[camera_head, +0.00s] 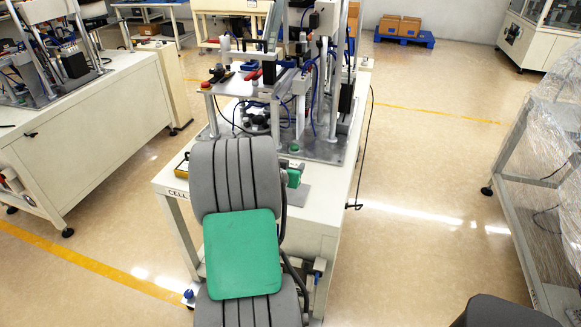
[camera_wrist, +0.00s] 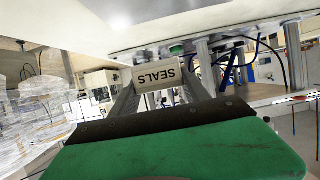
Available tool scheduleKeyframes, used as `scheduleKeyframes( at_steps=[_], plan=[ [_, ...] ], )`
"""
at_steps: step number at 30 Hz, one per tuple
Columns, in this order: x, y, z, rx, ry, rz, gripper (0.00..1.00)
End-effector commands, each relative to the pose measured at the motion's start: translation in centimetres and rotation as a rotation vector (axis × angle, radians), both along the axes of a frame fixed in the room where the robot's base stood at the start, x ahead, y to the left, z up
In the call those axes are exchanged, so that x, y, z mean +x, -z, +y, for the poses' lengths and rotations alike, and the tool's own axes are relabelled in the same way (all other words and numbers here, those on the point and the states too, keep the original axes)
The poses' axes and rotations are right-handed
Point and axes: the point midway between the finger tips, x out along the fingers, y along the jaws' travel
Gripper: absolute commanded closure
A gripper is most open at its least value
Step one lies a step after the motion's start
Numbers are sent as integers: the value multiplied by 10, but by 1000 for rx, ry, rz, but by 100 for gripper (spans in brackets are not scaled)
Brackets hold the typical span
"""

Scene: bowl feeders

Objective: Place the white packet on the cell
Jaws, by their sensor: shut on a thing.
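The cell (camera_head: 178,191) is the white bench marked CELL in the head view. In the wrist view its pale top (camera_wrist: 205,22) is above the packet, as the picture is upside down. I cannot tell whether the packet touches it.
A metal fixture (camera_head: 325,145) with posts and hoses fills the back of the cell. A wrapped frame (camera_head: 545,150) stands at right. Floor between is clear.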

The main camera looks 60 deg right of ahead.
Motion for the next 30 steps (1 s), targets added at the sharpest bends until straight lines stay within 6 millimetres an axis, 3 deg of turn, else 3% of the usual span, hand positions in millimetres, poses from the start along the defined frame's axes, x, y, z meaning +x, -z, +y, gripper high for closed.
scheduleKeyframes(
  at_steps=[5,18,30],
  plan=[
    [-2,9,-1,0,5,0,94],
    [-1,63,-1,0,2,0,94],
    [-1,67,-1,-1,2,0,94]
  ],
)
